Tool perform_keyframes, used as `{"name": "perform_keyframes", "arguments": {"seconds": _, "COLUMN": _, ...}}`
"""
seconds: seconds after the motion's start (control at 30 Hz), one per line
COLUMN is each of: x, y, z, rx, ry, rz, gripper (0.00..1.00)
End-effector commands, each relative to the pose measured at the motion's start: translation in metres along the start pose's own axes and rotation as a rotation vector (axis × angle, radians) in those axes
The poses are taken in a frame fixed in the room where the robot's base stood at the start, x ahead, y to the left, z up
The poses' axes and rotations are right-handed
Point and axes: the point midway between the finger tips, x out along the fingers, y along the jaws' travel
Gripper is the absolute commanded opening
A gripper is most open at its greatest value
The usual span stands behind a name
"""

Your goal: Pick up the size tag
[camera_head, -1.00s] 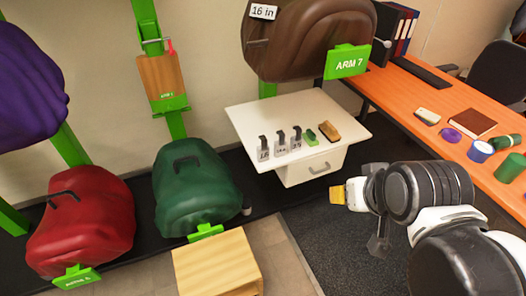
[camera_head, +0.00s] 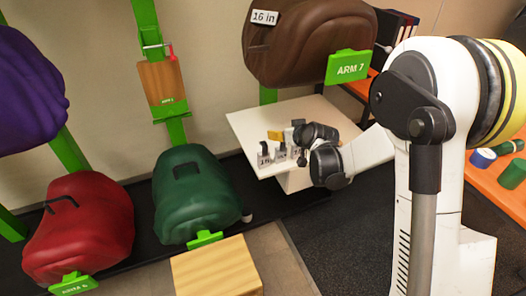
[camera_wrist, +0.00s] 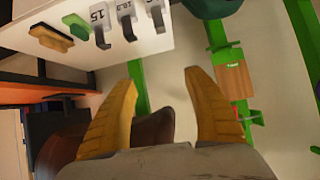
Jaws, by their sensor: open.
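A white size tag reading "16 in" (camera_head: 265,17) is on the upper left of the brown saddle (camera_head: 310,45). Several small numbered stands with dark hooked tops, one of them here (camera_head: 264,158), are on the white cabinet top (camera_head: 250,120); in the wrist view one reads "15" (camera_wrist: 98,15). My gripper (camera_head: 274,135) has yellow fingers and is over the cabinet top near these stands. In the wrist view its fingers (camera_wrist: 162,78) are spread with nothing between them. The "16 in" tag cannot be made out in the wrist view.
A green block (camera_wrist: 76,25) and a brown brush-like block (camera_wrist: 50,38) lie beside the stands. The "ARM 7" sign (camera_head: 350,67) is just above the cabinet. Green (camera_head: 195,195) and red (camera_head: 80,225) saddles hang at left. The orange desk (camera_head: 485,190) is at right.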

Motion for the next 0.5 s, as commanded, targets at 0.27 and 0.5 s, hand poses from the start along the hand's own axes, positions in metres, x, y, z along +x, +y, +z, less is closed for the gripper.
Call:
{"name": "perform_keyframes", "arguments": {"seconds": 0.27, "x": 0.115, "y": -0.003, "z": 0.081, "rx": -0.039, "ry": 0.113, "rz": -0.028, "gripper": 0.60}}
{"name": "perform_keyframes", "arguments": {"seconds": 0.5, "x": 0.158, "y": -0.008, "z": 0.142, "rx": -0.056, "ry": 0.174, "rz": -0.034, "gripper": 0.60}}
